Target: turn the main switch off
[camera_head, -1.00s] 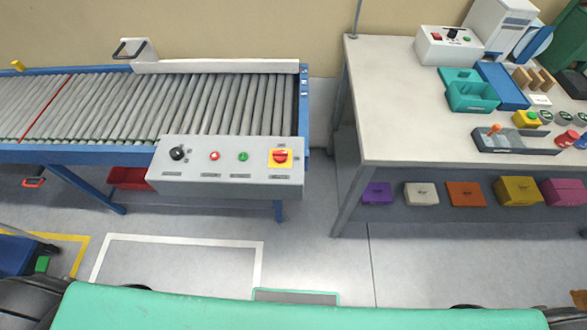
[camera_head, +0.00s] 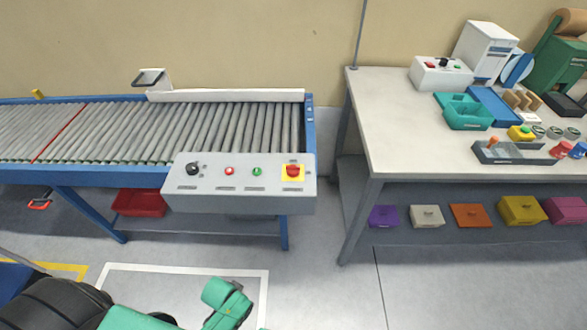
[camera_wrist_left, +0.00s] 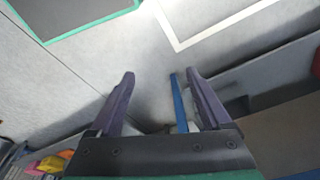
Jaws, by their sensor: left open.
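The main switch (camera_head: 292,172) is a red rotary knob on a yellow plate at the right end of the grey control panel (camera_head: 240,203), on the front of the roller conveyor. Left of it on the panel are a green button (camera_head: 257,171), a red button (camera_head: 229,171) and a black knob (camera_head: 193,169). My left arm shows at the bottom left of the head view, well below the panel; its fingers are not seen there. In the left wrist view my left gripper (camera_wrist_left: 158,95) is open and empty, with floor and a blue leg beyond it. My right gripper is not seen.
The conveyor rollers (camera_head: 220,130) lie behind the panel, and a red bin (camera_head: 139,203) stands beneath. A workbench (camera_head: 390,130) with trays and devices is at the right, with several coloured boxes below. The floor (camera_head: 320,280) before the panel is clear.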

